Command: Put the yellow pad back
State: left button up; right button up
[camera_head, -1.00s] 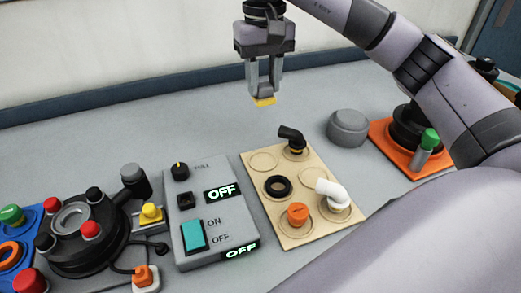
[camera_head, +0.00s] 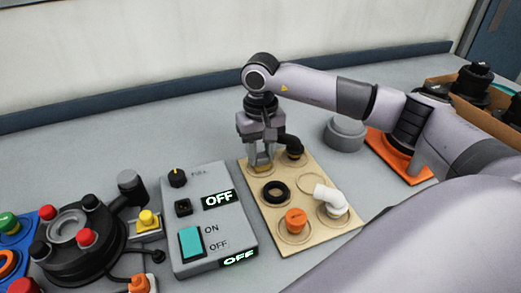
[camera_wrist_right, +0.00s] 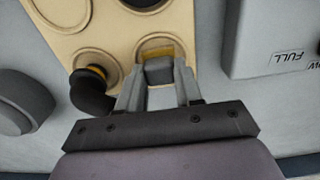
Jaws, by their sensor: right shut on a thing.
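My right gripper (camera_head: 261,163) points down over the far-left circle of the beige board (camera_head: 318,240). It is shut on the yellow pad (camera_head: 262,169), which shows as a yellow sliver under the fingertips. In the right wrist view the pad (camera_wrist_right: 155,50) lies at the board's circle, with a grey block between the fingers (camera_wrist_right: 158,75). I cannot tell whether the pad touches the board. My left gripper is not in view.
The board also holds a black elbow (camera_head: 292,146), a black ring (camera_head: 276,191), an orange plug (camera_head: 296,219) and a white elbow (camera_head: 333,200). A grey control box (camera_head: 209,215) reading OFF stands left. A grey round lid (camera_head: 345,132) is right.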

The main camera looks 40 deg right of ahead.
aim_at(260, 155)
jog(key=shift+f, duration=0.2)
jog(key=o, duration=1)
jog(key=shift+r, duration=0.1)
notch_tip(260, 155, up, 12)
jog(key=shift+r+b, duration=0.15)
jog(key=shift+b, duration=0.25)
